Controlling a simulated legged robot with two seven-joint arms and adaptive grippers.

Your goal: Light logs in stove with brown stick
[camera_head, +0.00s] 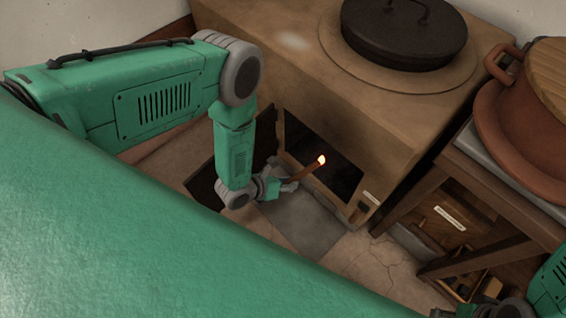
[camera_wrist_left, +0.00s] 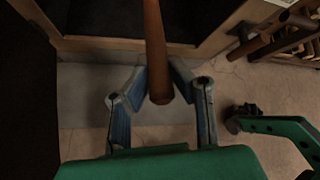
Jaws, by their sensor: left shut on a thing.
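My left gripper (camera_head: 287,186) is shut on the brown stick (camera_head: 304,172), just in front of the stove (camera_head: 270,75). The stove door (camera_head: 204,186) stands open at the left of the opening. I cannot make out logs in the dark. My right gripper (camera_wrist_left: 238,117) shows small; I cannot tell its state.
A dark lidded pot (camera_head: 404,35) sits on the stove top. A reddish-brown pot (camera_head: 525,125) stands on a wooden stand (camera_head: 460,190) at the right. A grey slab (camera_head: 303,228) lies on the cracked floor before the opening. My green body fills the lower left.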

